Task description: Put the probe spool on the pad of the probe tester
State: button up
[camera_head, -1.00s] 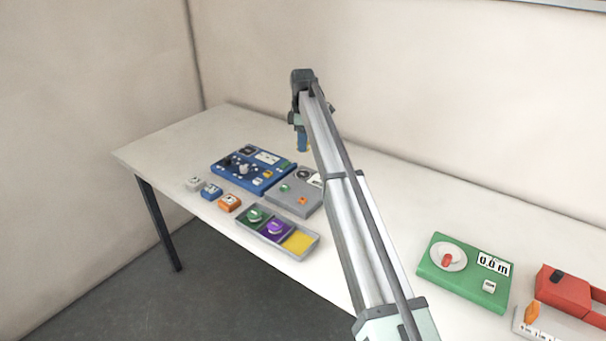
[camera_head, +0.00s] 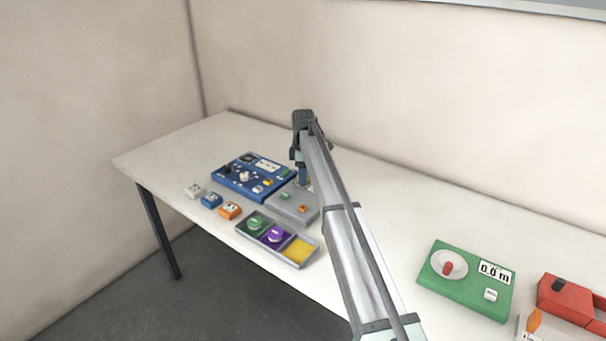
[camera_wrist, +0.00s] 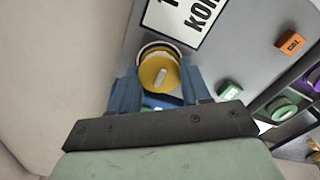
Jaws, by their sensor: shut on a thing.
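My gripper (camera_wrist: 161,85) is shut on the yellow probe spool (camera_wrist: 159,72), with one blue finger on each side of it in the wrist view. In the head view my gripper (camera_head: 303,181) is low over the back of the grey probe tester (camera_head: 290,209). The wrist view shows the tester (camera_wrist: 236,50) beneath, with a printed display, a green button and an orange button marked CAL. A pale round rim shows around the spool's far edge, and the pad is otherwise hidden by the spool. I cannot tell whether the spool touches it.
A blue panel (camera_head: 236,181) stands left of the tester. A tray (camera_head: 265,245) with green and purple spools and a yellow compartment lies in front. Small white, blue and orange blocks sit at the table's front left. A green scale (camera_head: 450,287) and red device (camera_head: 567,299) are at right.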

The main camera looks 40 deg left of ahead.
jog(key=o, duration=1.1)
jog(key=shift+f, duration=0.1)
jog(key=shift+c, duration=0.2)
notch_tip(320, 180, up, 12)
